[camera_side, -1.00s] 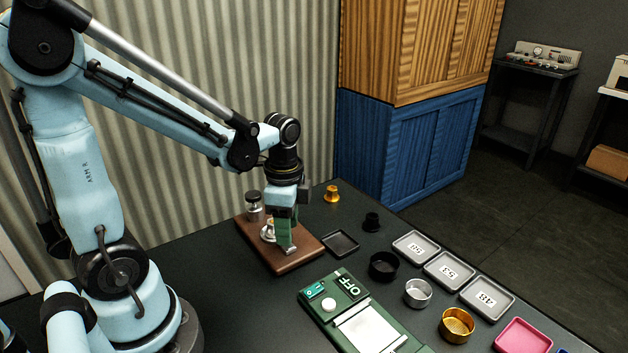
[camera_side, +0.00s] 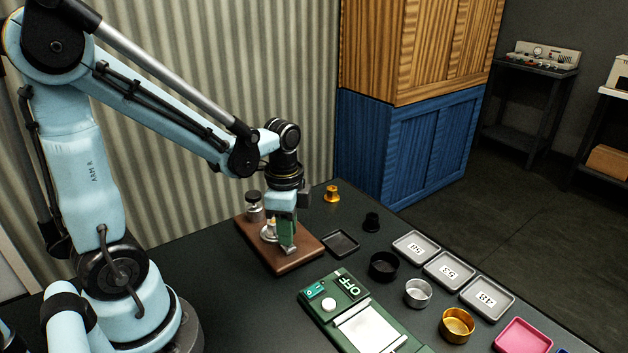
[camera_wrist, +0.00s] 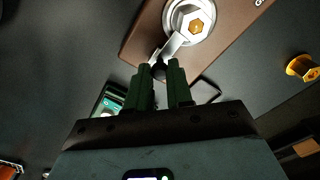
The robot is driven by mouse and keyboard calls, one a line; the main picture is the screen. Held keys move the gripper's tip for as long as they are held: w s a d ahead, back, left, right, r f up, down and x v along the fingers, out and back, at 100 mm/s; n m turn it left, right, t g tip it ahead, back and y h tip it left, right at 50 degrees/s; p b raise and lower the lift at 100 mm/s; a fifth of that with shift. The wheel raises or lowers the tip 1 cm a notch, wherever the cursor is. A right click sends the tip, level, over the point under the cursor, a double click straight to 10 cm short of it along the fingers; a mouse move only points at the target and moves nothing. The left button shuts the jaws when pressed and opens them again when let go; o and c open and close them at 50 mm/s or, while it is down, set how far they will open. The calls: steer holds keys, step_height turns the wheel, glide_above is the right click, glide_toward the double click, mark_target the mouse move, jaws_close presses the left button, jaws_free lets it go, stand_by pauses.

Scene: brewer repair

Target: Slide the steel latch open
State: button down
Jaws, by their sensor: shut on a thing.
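The steel latch (camera_wrist: 176,44) shows in the wrist view as a short metal arm. It runs from a round silver fitting with a brass-coloured hex centre (camera_wrist: 196,26) down to a dark knob (camera_wrist: 160,72). The fitting sits on a brown wooden board (camera_side: 262,258). My gripper (camera_wrist: 160,68) has its green fingers on both sides of the knob and is shut on the latch's knob end. In the side view, my gripper (camera_side: 288,247) points down over the board, and its fingers hide most of the latch.
A glass jar-like piece (camera_side: 254,207) stands at the board's back left. A dark square tray (camera_side: 341,243) lies right of the board. A green scale (camera_side: 350,310) marked OFF is in front.

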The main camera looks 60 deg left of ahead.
steer(key=shift+d, duration=1.3)
steer(key=c, duration=1)
jaws_free()
steer(key=shift+a+r, duration=0.1)
steer(key=shift+r, duration=0.05)
step_height(320, 180, up, 12)
steer(key=shift+f, duration=0.1)
